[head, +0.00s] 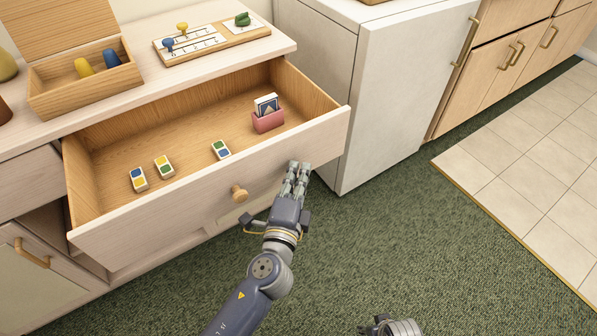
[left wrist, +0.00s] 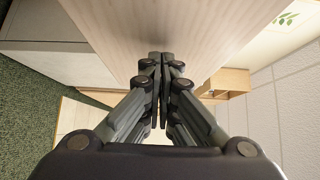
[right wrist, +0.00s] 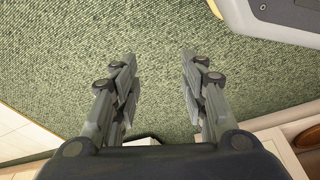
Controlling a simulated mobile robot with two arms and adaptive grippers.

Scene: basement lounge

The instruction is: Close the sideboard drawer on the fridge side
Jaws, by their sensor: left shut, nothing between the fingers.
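The sideboard drawer (head: 215,190) on the fridge side stands well open, with its wooden interior in full view. My right gripper (right wrist: 158,75) is open and empty over the green carpet. Only part of it (head: 392,327) shows at the bottom of the head view.
The drawer holds several domino-like tiles (head: 220,150) and a pink card holder (head: 268,121). A wooden box (head: 85,92) and a game board (head: 212,38) are on the sideboard top. The white fridge (head: 395,95) stands close to the drawer's right side. Carpet (head: 370,240) in front is clear.

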